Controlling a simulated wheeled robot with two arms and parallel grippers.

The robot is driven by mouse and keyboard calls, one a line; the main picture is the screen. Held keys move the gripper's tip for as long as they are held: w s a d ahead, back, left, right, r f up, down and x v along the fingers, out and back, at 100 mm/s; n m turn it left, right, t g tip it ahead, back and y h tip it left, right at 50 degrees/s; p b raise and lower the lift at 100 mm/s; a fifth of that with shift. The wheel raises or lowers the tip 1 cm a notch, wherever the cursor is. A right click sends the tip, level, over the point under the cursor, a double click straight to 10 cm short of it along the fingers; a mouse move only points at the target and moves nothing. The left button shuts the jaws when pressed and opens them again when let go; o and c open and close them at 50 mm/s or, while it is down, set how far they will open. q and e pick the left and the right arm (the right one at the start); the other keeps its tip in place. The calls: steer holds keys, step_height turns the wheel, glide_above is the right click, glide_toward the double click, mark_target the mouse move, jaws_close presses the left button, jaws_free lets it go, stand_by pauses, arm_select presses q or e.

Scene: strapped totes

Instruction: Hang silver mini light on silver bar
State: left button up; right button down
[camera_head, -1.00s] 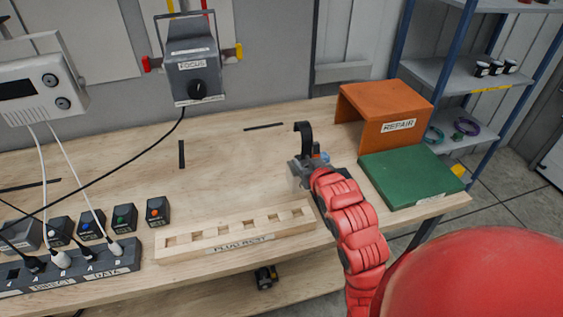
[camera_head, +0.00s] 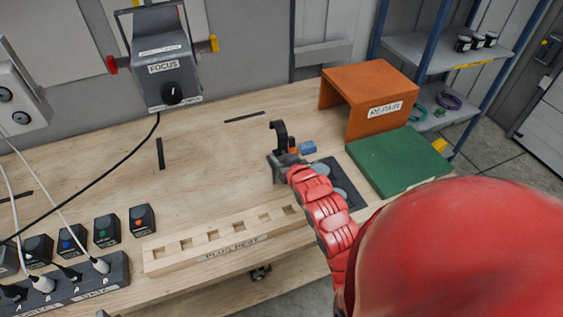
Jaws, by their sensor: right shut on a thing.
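My right gripper (camera_head: 281,158) is over the wooden bench, shut on a small item with a dark upright hook (camera_head: 279,134). The item's body is mostly hidden by the gripper, so I cannot tell for sure that it is the silver mini light. I cannot make out a silver bar in this view.
A grey FOCUS box (camera_head: 168,76) hangs at the back wall, its cable crossing the bench. A wooden PLUG REST rack (camera_head: 220,240) lies in front. An orange REPAIR stand (camera_head: 372,92), green block (camera_head: 398,160) and dark tray (camera_head: 357,203) are right. The bench middle is clear.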

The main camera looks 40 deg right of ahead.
steer(key=shift+f+p, duration=0.45)
steer(key=shift+f, duration=0.5)
steer(key=shift+s+f, duration=0.1)
steer(key=shift+f, duration=0.3)
steer(key=shift+f, duration=0.15)
steer(key=c, duration=0.5)
jaws_free()
